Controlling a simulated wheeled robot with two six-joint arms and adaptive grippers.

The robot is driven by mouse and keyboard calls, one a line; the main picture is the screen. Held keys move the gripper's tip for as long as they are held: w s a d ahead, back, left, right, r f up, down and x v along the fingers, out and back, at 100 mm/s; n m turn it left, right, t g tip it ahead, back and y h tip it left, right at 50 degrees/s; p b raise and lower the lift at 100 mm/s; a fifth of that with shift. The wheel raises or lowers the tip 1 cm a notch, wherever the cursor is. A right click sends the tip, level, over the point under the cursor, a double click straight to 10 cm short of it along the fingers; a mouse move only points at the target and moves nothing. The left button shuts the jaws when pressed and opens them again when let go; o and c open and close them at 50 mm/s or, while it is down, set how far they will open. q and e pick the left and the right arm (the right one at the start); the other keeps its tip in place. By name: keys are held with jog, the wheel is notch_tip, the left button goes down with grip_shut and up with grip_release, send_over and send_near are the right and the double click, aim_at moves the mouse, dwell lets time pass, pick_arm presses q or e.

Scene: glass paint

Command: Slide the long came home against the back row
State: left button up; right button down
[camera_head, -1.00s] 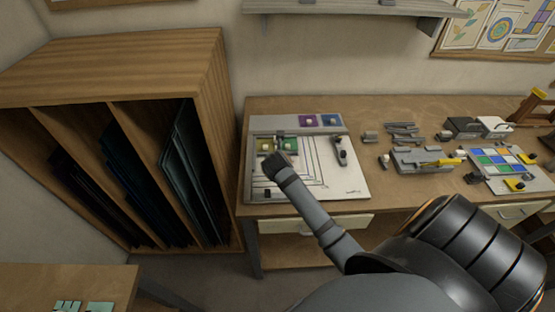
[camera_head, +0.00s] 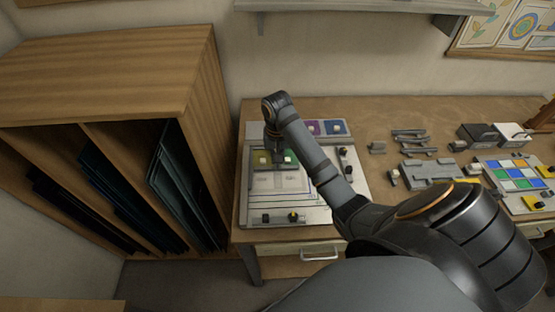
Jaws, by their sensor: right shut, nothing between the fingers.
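My right gripper (camera_head: 280,158) points down over the board (camera_head: 328,205) on the bench. It is shut with nothing between its fingers, at the back row of glass. The row has an olive-green pane (camera_head: 261,160) on the left and a greener pane (camera_head: 291,166) on the right, each with a pale knob. The gripper covers the place between them. A thin grey edge runs along the row's front. I cannot tell whether this is the long came, or whether the gripper touches it. My left gripper is not in view.
Purple (camera_head: 314,128) and blue (camera_head: 335,127) panes lie on a strip behind the board. Dark-knobbed pieces stand at the board's front and right edges. A grey block (camera_head: 430,170), loose cames and a colored-glass tray (camera_head: 520,180) lie to the right. A wooden rack (camera_head: 110,80) stands left.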

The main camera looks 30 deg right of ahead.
jog(key=b, duration=0.5)
send_over(277, 185)
notch_tip(277, 185, down, 4)
jog(key=shift+s+f, duration=0.1)
jog(key=shift+s, duration=0.05)
notch_tip(277, 185, down, 7)
jog(key=b, duration=0.5)
jog(key=w+r, duration=0.1)
jog(key=w+d+p, duration=0.1)
jog(key=shift+w+d+r+p, duration=0.3)
jog(key=shift+r, duration=0.05)
jog(key=shift+w+d+f, duration=0.15)
jog(key=shift+w+d, duration=0.25)
jog(key=shift+w, duration=0.15)
jog(key=shift+w+d+r+p, duration=0.35)
jog(key=shift+w+p, duration=0.2)
jog(key=shift+p, duration=0.5)
jog(key=shift+w+d+f, duration=0.15)
